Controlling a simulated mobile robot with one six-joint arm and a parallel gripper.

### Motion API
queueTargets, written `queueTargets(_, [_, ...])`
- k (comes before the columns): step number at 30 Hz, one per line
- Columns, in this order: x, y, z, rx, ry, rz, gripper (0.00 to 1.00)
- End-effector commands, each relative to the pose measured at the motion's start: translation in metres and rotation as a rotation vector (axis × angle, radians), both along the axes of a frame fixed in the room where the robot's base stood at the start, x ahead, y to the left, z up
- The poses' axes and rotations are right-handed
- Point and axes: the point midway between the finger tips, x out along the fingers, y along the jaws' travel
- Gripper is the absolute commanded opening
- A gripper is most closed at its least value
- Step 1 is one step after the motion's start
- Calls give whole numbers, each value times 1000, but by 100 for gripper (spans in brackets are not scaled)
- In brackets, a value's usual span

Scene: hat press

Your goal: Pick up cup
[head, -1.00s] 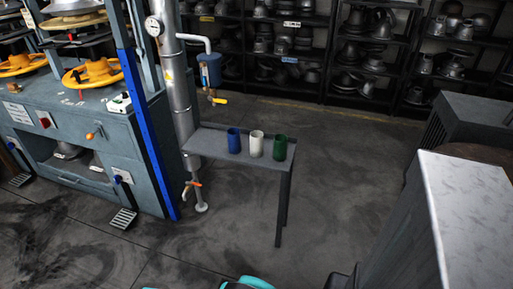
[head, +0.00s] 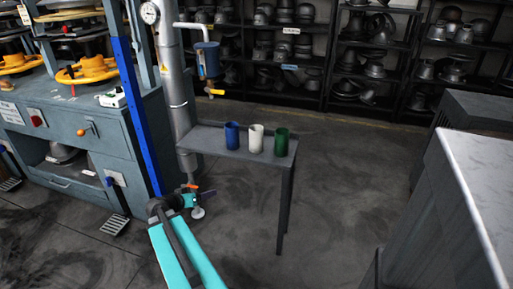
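Three cups stand upright in a row on a small grey table (head: 212,145): a blue cup (head: 232,135) on the left, a white cup (head: 256,139) in the middle and a green cup (head: 281,141) on the right. My arm, with teal links, reaches up from the bottom of the head view. My gripper (head: 207,195) is at the arm's far end, lower left of the cups and apart from them, below the table top in the picture. It is small and dark, and I cannot tell whether its fingers are open.
A vertical metal pipe (head: 170,75) with valves stands at the table's left end. The blue-grey press machine (head: 65,125) is farther left. Shelves of metal hat moulds (head: 375,65) line the back. A pale-topped block (head: 480,180) stands at right. The floor between is clear.

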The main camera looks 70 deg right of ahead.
Motion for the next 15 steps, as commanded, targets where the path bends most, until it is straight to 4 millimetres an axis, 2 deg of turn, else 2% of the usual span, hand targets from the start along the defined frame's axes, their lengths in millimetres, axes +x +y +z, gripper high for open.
queueTargets(1, [-9, -24, 13, -61, -40, -35, 67])
queueTargets(6, [-45, -88, 78, -265, -162, -127, 67])
queueTargets(10, [-77, -124, 125, -407, -237, -178, 67])
queueTargets(15, [-107, -150, 170, -537, -298, -213, 67])
